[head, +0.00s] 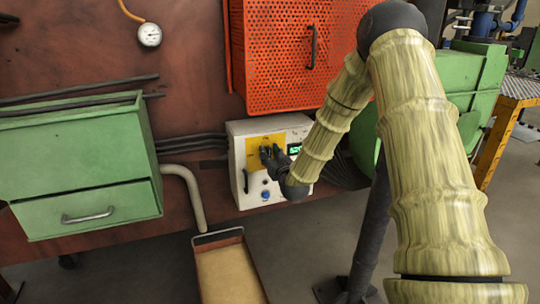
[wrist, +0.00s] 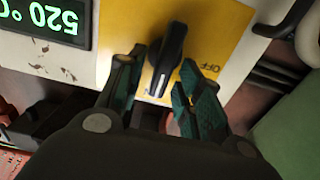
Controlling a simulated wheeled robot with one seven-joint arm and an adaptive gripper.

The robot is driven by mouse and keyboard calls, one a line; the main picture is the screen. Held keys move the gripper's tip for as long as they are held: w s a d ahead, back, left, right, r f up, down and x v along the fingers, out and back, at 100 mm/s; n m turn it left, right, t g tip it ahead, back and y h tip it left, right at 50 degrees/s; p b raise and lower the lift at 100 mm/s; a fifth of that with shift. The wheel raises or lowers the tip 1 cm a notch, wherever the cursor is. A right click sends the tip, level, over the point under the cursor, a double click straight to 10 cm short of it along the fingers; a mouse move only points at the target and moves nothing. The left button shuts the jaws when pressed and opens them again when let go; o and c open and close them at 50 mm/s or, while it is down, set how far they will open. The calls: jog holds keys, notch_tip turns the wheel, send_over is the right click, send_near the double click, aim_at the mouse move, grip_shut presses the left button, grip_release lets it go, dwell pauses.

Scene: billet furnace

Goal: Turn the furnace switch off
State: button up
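The furnace switch is a black knob (wrist: 170,55) on a yellow plate (wrist: 212,22), seen close in the wrist view. Its white mark is at the lower end, turned away from the OFF label at its right. My gripper (wrist: 162,68) is open, with one finger on each side of the knob's lower part; I cannot tell whether either touches it. In the head view, my gripper (head: 269,153) is at the yellow plate (head: 254,142) on the white control box (head: 238,163) and hides most of the knob.
A green display (wrist: 44,20) reads 520 °C beside the plate. A blue button (head: 266,195) and a dark handle (head: 245,181) are low on the box. A red perforated cabinet (head: 275,60) hangs above, green drawers (head: 75,150) stand left, and a tray (head: 246,240) lies below.

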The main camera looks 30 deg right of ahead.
grip_shut()
jog(key=shift+n, duration=0.3)
jog(key=shift+a+n+p, duration=0.25)
jog(key=shift+n+p, duration=0.45)
jog(key=shift+n, duration=0.3)
jog(key=n, duration=0.5)
jog(key=a+f+n+p, duration=0.1)
jog(key=n, duration=0.4)
jog(key=f+n+p, duration=0.1)
jog(key=n, duration=0.4)
jog(key=shift+w+a, duration=0.2)
jog(key=shift+n, duration=0.3)
